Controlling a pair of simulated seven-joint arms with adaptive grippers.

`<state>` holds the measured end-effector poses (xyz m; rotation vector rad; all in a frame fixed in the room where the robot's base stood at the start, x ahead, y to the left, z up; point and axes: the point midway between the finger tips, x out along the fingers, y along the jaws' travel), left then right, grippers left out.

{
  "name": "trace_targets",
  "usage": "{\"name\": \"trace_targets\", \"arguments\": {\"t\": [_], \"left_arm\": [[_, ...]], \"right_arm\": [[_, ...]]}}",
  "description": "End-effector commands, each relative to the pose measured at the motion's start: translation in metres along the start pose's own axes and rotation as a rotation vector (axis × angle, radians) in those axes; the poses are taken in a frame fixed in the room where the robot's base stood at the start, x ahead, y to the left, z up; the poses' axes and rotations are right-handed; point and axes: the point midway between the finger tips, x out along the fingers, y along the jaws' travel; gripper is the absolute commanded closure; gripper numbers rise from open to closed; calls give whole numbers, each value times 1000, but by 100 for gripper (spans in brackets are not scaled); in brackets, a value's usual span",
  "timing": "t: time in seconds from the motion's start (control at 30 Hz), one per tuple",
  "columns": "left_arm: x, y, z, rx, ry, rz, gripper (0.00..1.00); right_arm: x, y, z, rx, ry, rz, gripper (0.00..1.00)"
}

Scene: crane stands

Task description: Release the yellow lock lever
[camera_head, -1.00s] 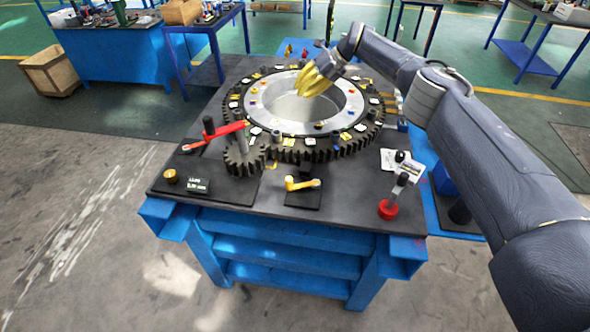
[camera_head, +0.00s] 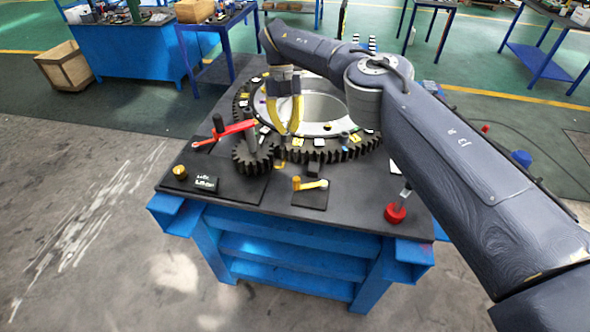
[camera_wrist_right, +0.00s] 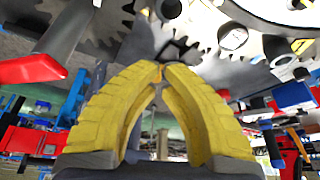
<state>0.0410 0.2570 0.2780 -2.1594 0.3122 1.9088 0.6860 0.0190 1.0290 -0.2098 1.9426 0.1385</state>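The yellow lock lever (camera_head: 312,184) lies roughly level on a small black plate (camera_head: 309,200) at the front middle of the bench top. My right gripper (camera_head: 291,133) has yellow fingers pointing down over the near left part of the big ring gear (camera_head: 330,150), behind the lever and apart from it. In the right wrist view its fingertips (camera_wrist_right: 160,67) come together, with no object clearly seen between them. I cannot pick out the lever for sure in that view. My left gripper is not in view.
A red crank arm (camera_head: 232,132) with a black knob rises beside the small gear (camera_head: 251,158), left of my gripper. A small display (camera_head: 206,182) sits front left. My right arm crosses the bench's right side.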

Motion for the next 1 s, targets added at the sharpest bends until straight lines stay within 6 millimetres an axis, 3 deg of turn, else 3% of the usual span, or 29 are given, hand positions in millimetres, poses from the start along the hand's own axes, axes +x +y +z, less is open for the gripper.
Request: {"name": "trace_targets", "arguments": {"t": [0.47, 0.63, 1.0], "left_arm": [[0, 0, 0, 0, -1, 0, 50], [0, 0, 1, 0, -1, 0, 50], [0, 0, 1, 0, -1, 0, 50]], "right_arm": [[10, 0, 0, -3, 3, 2, 100], [29, 0, 0, -5, 3, 3, 100], [99, 0, 0, -4, 4, 4, 100]]}}
